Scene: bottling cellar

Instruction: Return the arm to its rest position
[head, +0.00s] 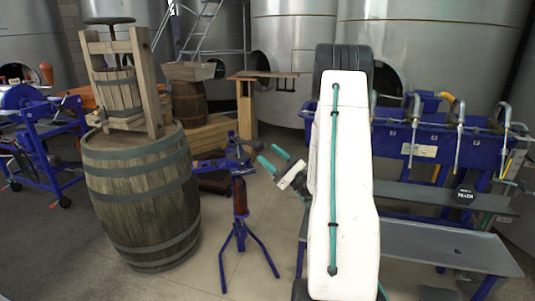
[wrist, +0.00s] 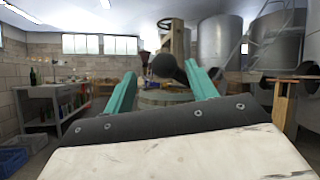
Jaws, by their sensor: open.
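My arm's white link fills the middle of the head view. My gripper (head: 267,162) shows left of it, with teal fingers apart and nothing between them. It points toward a blue corking stand (head: 240,200) on three legs, close to the stand's top; I cannot tell whether they touch. In the wrist view my gripper (wrist: 160,90) has its teal fingers spread. A dark round knob (wrist: 164,65) shows between the fingertips, and I cannot tell how far off it is.
A large barrel (head: 140,195) with a wooden press (head: 120,85) on top stands left. A blue bottling machine (head: 440,140) with a grey shelf (head: 440,245) stands right. Steel tanks (head: 290,50) line the back. Open floor lies in front of the stand.

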